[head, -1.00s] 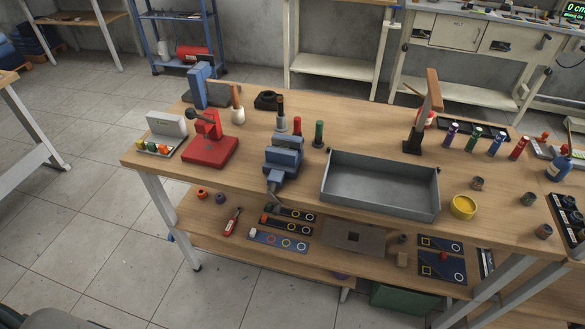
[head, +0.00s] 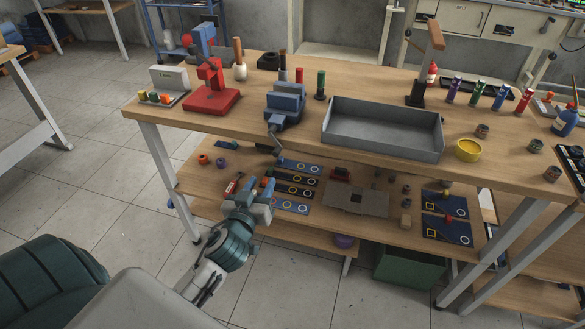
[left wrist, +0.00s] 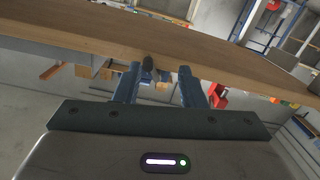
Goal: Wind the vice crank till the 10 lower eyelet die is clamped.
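The blue-grey vice (head: 284,106) stands at the front edge of the wooden workbench. Its crank (head: 278,150) hangs down over the front edge. My left gripper (head: 264,190) is just below and in front of the crank in the head view, apart from it. In the left wrist view my left gripper (left wrist: 160,82) has its two fingers spread. A dark rounded knob, apparently the crank handle (left wrist: 148,68), shows between the fingertips, near the left finger; I cannot tell any contact. I cannot make out a die in the vice jaws. My right gripper is not in view.
A grey tray (head: 384,132) stands right of the vice, a red press (head: 212,92) to the left. The bench edge (left wrist: 95,38) crosses close above the fingers in the left wrist view. Below, the lower shelf holds dark boards (head: 292,190) and small parts.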

